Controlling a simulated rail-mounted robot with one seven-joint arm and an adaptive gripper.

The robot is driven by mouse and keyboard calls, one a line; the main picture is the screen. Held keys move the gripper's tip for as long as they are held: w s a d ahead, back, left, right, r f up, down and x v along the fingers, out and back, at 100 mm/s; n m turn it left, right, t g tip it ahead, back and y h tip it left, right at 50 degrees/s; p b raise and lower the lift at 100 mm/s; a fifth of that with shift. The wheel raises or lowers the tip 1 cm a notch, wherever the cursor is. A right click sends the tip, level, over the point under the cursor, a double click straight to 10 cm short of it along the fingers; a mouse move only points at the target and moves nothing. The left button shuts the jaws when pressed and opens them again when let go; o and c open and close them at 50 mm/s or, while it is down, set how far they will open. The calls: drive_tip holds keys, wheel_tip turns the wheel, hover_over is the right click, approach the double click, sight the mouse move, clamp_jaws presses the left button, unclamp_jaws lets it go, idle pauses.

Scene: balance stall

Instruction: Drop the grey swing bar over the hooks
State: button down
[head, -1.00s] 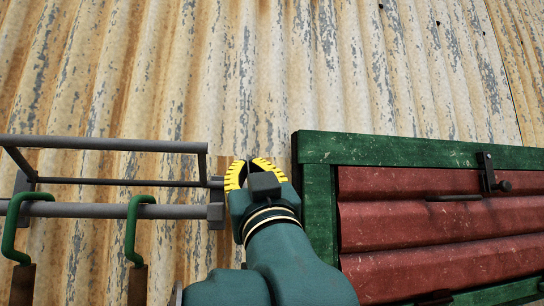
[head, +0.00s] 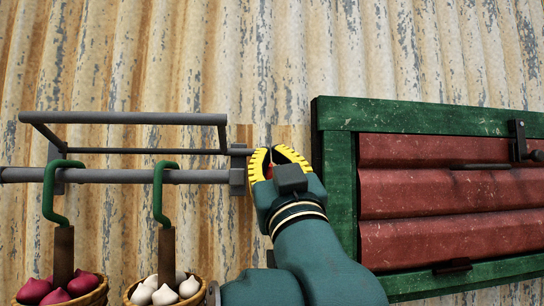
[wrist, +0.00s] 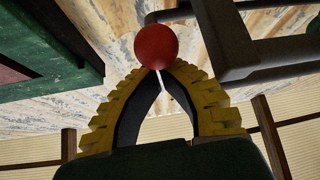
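The grey swing bar (head: 125,118) is raised on its side arms, above and in front of a fixed grey rail (head: 110,176). Two green hooks (head: 51,190) (head: 158,192) hang over that rail, below the bar. My gripper (head: 276,150) is just right of the rail's end. Its yellow fingers arch together with their tips almost touching. In the wrist view, a red ball-shaped knob (wrist: 156,47) sits right at the fingertips (wrist: 164,68), with grey bars (wrist: 265,58) to the right. Whether the fingers touch the knob is unclear. In the head view, only a bit of red shows between the fingers.
Baskets of red (head: 58,289) and white bulbs (head: 163,291) hang below the hooks. A red shutter (head: 440,190) in a green frame (head: 337,190) stands close to the right of my gripper. A corrugated, rusty wall (head: 200,60) lies behind.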

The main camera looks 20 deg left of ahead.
wheel_tip(320, 180, up, 5)
drive_tip(key=p, duration=0.4)
drive_tip(key=s+d+f+t+b, duration=0.35)
drive_tip(key=s+d+f, duration=0.25)
drive_tip(key=s, duration=0.3)
drive_tip(key=w+a+m+p, duration=0.1)
drive_tip(key=w+a+p, duration=0.4)
drive_tip(key=w+p, duration=0.2)
drive_tip(key=shift+w+r+m, duration=0.25)
drive_tip(key=shift+w+m, duration=0.05)
drive_tip(key=shift+w, duration=0.25)
drive_tip(key=shift+a+g, duration=0.1)
drive_tip(key=shift+g, duration=0.15)
